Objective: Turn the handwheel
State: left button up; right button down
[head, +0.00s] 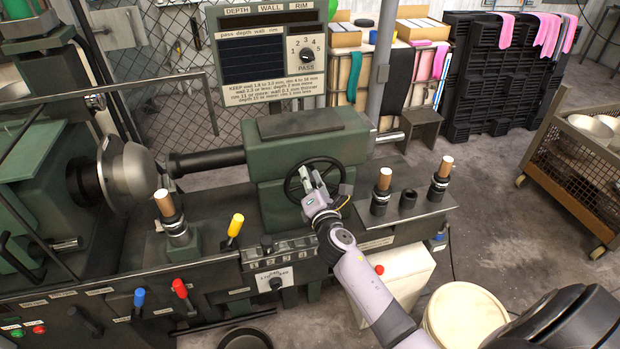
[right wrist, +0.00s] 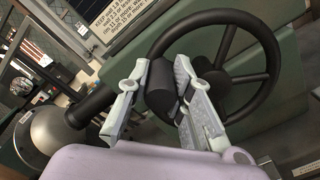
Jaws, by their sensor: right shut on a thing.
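The black handwheel (head: 339,168) is on the front of the green tailstock (head: 285,148), in the middle of the head view. My right gripper (head: 314,180) is at the wheel's left side, shut on its black handle. In the right wrist view, the handle (right wrist: 161,88) sits between the two grey fingers of my right gripper (right wrist: 162,92). The handwheel's rim and spokes (right wrist: 245,77) show behind and to the right of the fingers. My left gripper is in neither view.
A round metal form (head: 127,172) is on the lathe at left. Tools with wooden handles (head: 384,178) stand right of the wheel. A yellow-handled lever (head: 236,225) and a red-handled lever (head: 180,288) stick out in front. A cream bucket (head: 465,316) stands below my right arm.

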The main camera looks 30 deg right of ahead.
jog(key=shift+a+f, duration=0.2)
jog(key=shift+f, duration=0.05)
jog(key=c, duration=1.4)
grip_release()
jog(key=shift+d+r, duration=0.1)
jog(key=shift+s, duration=0.15)
jog(key=v, duration=1.1)
jog(key=shift+s, duration=0.4)
